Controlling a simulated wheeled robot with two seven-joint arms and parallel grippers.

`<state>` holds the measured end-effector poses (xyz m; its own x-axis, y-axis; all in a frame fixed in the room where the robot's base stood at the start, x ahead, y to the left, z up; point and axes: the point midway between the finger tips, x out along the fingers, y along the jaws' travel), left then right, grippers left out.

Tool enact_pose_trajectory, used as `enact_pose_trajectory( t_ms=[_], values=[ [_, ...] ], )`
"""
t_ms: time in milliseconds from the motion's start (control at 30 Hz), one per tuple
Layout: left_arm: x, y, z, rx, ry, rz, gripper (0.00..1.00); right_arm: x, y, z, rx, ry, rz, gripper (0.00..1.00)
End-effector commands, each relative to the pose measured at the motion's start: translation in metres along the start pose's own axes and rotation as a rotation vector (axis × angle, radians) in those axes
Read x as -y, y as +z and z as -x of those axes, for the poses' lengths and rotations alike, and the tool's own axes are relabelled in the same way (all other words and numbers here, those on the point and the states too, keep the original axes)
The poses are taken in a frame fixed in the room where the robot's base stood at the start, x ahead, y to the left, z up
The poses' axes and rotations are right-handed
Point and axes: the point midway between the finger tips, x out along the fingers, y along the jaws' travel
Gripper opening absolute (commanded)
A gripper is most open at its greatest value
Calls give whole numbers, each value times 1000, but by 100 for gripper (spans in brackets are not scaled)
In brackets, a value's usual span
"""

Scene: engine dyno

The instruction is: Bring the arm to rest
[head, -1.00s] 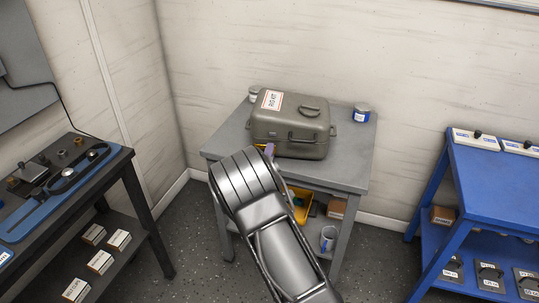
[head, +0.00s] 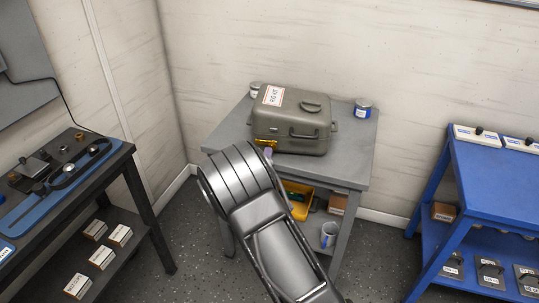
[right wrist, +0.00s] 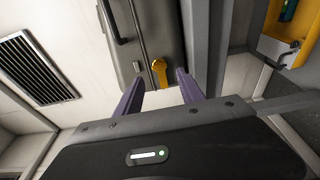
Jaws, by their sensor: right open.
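The grey-green rig kit case (head: 292,122) stands on a grey table (head: 228,135), its lid down. A yellow latch (head: 266,142) shows low on its front; in the right wrist view the latch (right wrist: 159,72) hangs on the case wall (right wrist: 150,30). My right gripper (right wrist: 160,77) is open, its two purple fingers pointing at the case on either side of the latch in the picture. Nothing is gripped, and the fingers look apart from the case. In the head view my arm hides most of that gripper. My left gripper is not in view.
A blue can (head: 362,107) and a pale-lidded can (head: 255,89) stand by the case. A yellow bin (head: 299,211) and a mug (head: 328,235) are on the lower shelf. A dark bench (head: 125,160) stands left, a blue one (head: 490,182) right. Walls close the back.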

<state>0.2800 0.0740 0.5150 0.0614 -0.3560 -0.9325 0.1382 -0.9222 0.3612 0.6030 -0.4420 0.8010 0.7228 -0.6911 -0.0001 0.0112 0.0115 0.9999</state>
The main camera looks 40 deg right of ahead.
Motion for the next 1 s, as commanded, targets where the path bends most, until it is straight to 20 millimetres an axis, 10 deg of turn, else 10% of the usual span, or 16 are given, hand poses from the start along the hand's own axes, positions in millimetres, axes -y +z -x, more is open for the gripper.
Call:
enact_pose_trajectory(
  t_ms=[833, 1000],
  values=[
    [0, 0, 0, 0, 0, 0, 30, 1, 0, 17, 0, -4, -46, 46],
    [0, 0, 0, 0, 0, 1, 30, 31, -9, 23, -25, -124, -265, 46]
  ],
)
